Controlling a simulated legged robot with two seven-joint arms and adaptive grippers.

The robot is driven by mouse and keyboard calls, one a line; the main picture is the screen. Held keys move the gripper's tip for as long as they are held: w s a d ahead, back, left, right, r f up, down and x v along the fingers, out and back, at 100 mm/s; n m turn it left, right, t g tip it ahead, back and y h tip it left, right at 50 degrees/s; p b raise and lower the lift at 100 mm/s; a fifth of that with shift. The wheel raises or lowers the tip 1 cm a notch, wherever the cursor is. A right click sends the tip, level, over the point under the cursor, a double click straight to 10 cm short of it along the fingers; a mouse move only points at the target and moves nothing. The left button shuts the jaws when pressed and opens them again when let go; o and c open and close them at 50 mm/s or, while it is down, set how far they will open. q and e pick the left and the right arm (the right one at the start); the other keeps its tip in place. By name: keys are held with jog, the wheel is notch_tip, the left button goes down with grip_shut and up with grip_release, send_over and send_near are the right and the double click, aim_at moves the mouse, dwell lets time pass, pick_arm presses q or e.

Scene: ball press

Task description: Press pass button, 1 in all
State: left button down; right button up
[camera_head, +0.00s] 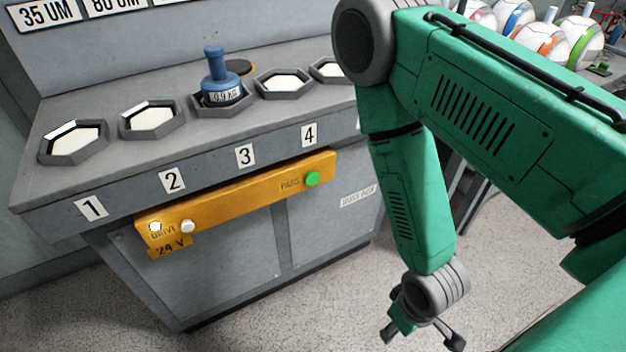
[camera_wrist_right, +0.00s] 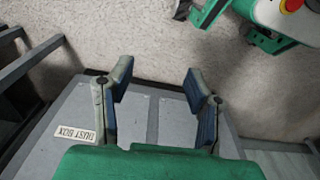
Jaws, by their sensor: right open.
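The green pass button (camera_head: 312,178) sits at the right end of the yellow panel (camera_head: 235,205) on the front of the grey bench, beside the printed word PASS. My right gripper (camera_head: 422,335) hangs low in the head view, to the right of the button and below it, well apart from it. In the right wrist view the right gripper's fingers (camera_wrist_right: 158,95) are spread with nothing between them. The button does not show in the right wrist view. My left gripper is in neither view.
A white button (camera_head: 188,226) and a small white lamp (camera_head: 155,227) are on the panel's left end. The bench top (camera_head: 150,95) has several hexagonal recesses, and a blue weight (camera_head: 221,80) stands at number 3. Colourful balls (camera_head: 540,38) lie at the back right. Bare floor surrounds my gripper.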

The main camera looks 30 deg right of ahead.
grip_shut()
dwell(1.3)
